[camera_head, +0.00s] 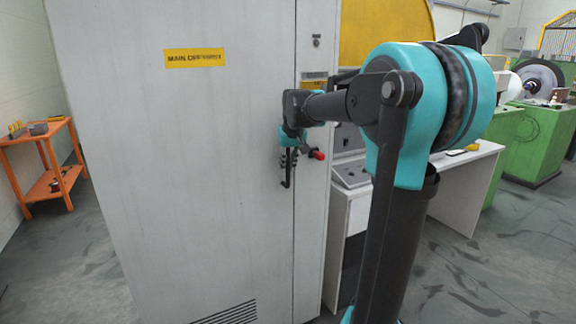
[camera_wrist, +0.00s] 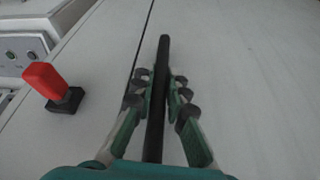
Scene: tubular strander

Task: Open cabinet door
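The cabinet (camera_head: 190,140) is a tall light-grey box with a yellow label, in the left and middle of the head view. Its large front door looks closed, with a thin seam at its right edge. A black bar handle (camera_head: 287,181) is on the door close to that seam. In the wrist view the handle (camera_wrist: 158,100) runs lengthwise between the fingers. My gripper (camera_head: 289,160) is at the handle, with one finger on each side of it. In the wrist view my gripper (camera_wrist: 160,82) shows narrow gaps between the fingers and the bar, so it looks open around it.
A red-tipped switch (camera_head: 317,155) sticks out just right of the handle; it also shows in the wrist view (camera_wrist: 48,85). A white desk (camera_head: 460,185) stands right of the cabinet. An orange shelf (camera_head: 45,165) stands at the left. The floor between the shelf and cabinet looks clear.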

